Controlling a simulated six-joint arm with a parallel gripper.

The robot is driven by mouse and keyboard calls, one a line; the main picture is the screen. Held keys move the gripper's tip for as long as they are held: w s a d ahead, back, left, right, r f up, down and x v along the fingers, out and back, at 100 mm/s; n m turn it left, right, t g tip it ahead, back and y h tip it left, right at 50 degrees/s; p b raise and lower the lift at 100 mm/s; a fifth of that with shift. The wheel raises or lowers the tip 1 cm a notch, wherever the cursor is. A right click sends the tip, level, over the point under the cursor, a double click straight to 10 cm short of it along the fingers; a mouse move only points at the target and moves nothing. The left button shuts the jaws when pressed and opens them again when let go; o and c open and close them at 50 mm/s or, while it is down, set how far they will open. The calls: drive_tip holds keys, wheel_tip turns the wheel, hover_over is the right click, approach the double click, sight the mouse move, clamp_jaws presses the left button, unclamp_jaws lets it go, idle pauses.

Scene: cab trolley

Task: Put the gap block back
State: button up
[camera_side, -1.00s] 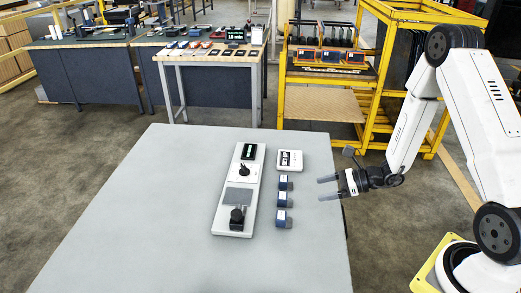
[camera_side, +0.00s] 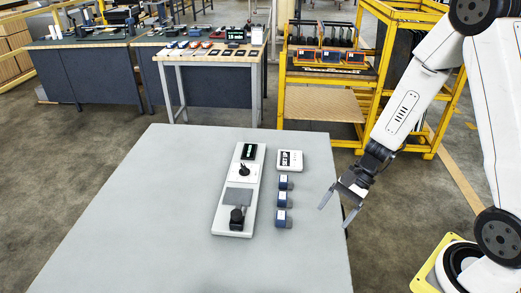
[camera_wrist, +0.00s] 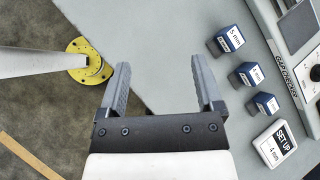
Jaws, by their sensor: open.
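Three blue blocks with white labels stand in a row on the grey table: the far one (camera_side: 284,182), the middle one (camera_side: 283,200) and the near one (camera_side: 282,218). They also show in the wrist view, where the block marked 5 mm (camera_wrist: 229,40) is clearest; the others (camera_wrist: 247,74) (camera_wrist: 263,105) are harder to read. A long pale gap checker (camera_side: 222,209) lies left of the row; whether a block sits in it I cannot tell. My gripper (camera_side: 333,217) is open and empty at the table's right edge, right of the blocks, fingers tilted downward; it shows in the wrist view (camera_wrist: 160,63).
A white SET UP sign (camera_side: 290,160) lies behind the block row; it also shows in the wrist view (camera_wrist: 275,144). The grey table (camera_side: 130,220) is clear at left and front. A yellow rack (camera_side: 375,115) and a workbench (camera_side: 215,55) stand beyond it.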

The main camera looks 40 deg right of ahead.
wheel_tip(320, 180, up, 7)
drive_tip(key=d+n+t+h, duration=0.1)
drive_tip(key=n+t+h, duration=0.1)
drive_tip(key=n+h, duration=0.6)
drive_tip(key=shift+s+d+f+n, duration=0.15)
drive_tip(key=shift+s+d+n, duration=0.25)
drive_tip(key=shift+n, duration=3)
